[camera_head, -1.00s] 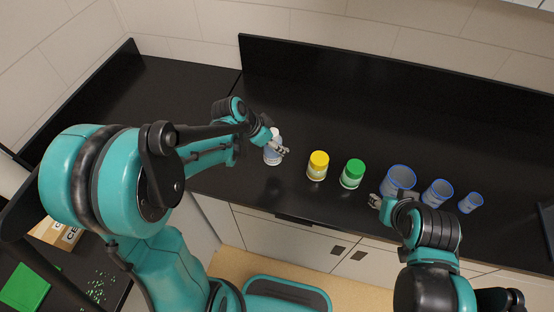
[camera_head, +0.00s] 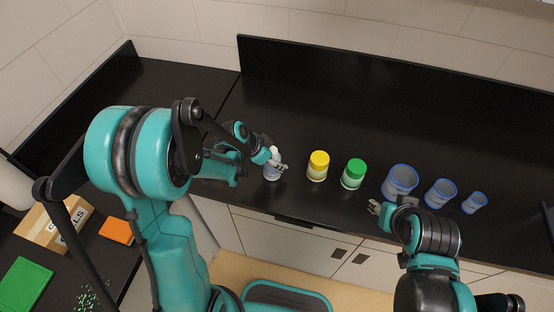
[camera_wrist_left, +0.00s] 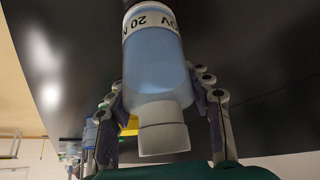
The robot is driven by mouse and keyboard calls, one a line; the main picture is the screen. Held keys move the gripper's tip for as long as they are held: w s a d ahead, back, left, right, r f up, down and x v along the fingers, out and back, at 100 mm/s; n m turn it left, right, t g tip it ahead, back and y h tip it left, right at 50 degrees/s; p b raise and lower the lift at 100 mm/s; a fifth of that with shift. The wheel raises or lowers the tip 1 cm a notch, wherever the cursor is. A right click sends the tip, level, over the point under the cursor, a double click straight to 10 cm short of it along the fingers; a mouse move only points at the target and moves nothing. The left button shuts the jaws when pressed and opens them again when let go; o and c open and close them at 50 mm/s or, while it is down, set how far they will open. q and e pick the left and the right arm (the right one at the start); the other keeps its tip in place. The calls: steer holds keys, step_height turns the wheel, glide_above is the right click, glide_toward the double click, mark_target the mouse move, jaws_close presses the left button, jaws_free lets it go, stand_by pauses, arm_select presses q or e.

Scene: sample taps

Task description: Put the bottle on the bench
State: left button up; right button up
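The bottle (camera_head: 272,172) has a white cap and a blue body, and it is upright at or just above the black bench (camera_head: 300,120). I cannot tell whether its base touches. My left gripper (camera_head: 280,167) is around its upper part. In the left wrist view, the bottle (camera_wrist_left: 152,68) shows a white label with black print, and the left gripper's fingers (camera_wrist_left: 158,88) close against both sides of its body. My right gripper (camera_head: 373,207) seems open and empty near the bench's front edge.
Blue-rimmed beakers (camera_head: 400,182) stand farther right. The bench behind the row is clear. A cardboard box (camera_head: 55,225) and an orange box (camera_head: 117,230) lie at the lower left.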

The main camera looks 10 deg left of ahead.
arm_select(q)
steer(key=o, duration=0.3)
steer(key=shift+r, duration=0.15)
steer(key=p+v, duration=0.4)
steer(key=v, duration=0.8)
steer(key=s+r+n+t+y, duration=0.2)
steer(key=s+r+n+y, duration=0.2)
steer(key=s+r+n, duration=0.3)
steer(key=shift+s+n+t+y, duration=0.35)
steer(key=shift+s+n, duration=0.75)
steer(key=shift+s, duration=1.75)
steer(key=shift+r, duration=0.15)
